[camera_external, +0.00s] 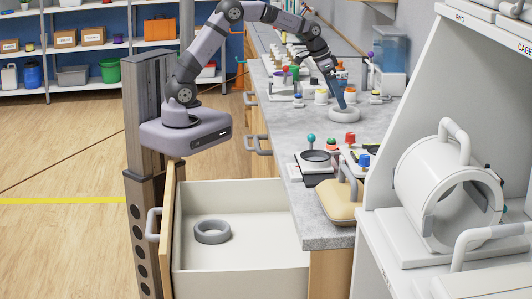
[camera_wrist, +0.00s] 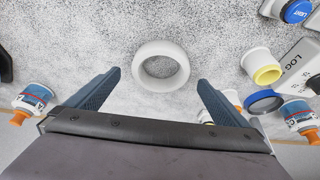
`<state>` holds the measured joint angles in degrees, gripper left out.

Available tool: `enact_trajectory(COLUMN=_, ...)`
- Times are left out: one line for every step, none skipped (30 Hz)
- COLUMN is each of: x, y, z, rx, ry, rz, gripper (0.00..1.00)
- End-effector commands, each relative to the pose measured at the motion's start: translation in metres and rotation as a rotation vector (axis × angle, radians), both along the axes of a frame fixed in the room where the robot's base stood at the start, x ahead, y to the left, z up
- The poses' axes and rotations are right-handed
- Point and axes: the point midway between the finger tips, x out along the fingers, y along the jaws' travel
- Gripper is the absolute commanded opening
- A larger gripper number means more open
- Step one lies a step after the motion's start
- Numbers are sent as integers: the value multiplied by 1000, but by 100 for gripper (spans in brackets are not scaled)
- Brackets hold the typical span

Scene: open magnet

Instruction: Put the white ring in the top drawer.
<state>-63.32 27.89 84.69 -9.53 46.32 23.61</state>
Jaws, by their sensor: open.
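The white ring (camera_external: 344,117) lies flat on the speckled grey counter. In the wrist view the white ring (camera_wrist: 161,86) lies ahead of and between the fingertips, clear of both. My gripper (camera_external: 341,96) is pointing down just above the ring; in the wrist view its dark blue fingers (camera_wrist: 158,78) are spread wide and empty. The top drawer (camera_external: 265,228) is pulled open at the front left of the counter. A grey ring (camera_external: 212,237) lies flat inside it, towards the left.
Small bottles and pots stand near the gripper, including a white pot with a yellow rim (camera_wrist: 262,68) and an orange-capped bottle (camera_wrist: 300,115). A tan cushion-like item (camera_external: 340,201) and a knobbed device (camera_external: 316,160) lie on the counter between ring and drawer.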

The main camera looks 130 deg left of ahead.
Motion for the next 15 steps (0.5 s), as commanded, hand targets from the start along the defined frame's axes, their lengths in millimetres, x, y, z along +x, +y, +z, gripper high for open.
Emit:
enact_trajectory(x=0, y=0, z=-1, rx=0, ry=0, rz=0, gripper=100)
enact_trajectory(x=1, y=0, z=-1, rx=0, ry=0, rz=0, gripper=100)
enact_trajectory(x=1, y=0, z=-1, rx=0, ry=0, rz=0, gripper=100)
enact_trajectory(x=1, y=0, z=-2, rx=-1, ry=0, rz=0, gripper=100)
enact_trajectory(x=1, y=1, z=-3, rx=-1, ry=0, rz=0, gripper=100)
enact_trajectory(x=2, y=2, z=-5, rx=-3, ry=1, rz=0, gripper=100)
enact_trajectory(x=3, y=3, z=-7, rx=-3, ry=1, rz=-1, gripper=100)
enact_trajectory(x=3, y=4, z=-10, rx=-3, ry=1, rz=0, gripper=100)
enact_trajectory(x=5, y=5, z=-14, rx=-4, ry=2, rz=-1, gripper=100)
enact_trajectory(x=6, y=7, z=-17, rx=-5, ry=2, rz=-1, gripper=100)
enact_trajectory(x=7, y=8, z=-19, rx=-4, ry=2, rz=-1, gripper=100)
enact_trajectory(x=8, y=10, z=-24, rx=-5, ry=2, rz=0, gripper=100)
enact_trajectory(x=9, y=11, z=-27, rx=-5, ry=2, rz=0, gripper=100)
enact_trajectory(x=10, y=12, z=-31, rx=-4, ry=1, rz=0, gripper=100)
enact_trajectory(x=11, y=14, z=-36, rx=-4, ry=1, rz=0, gripper=100)
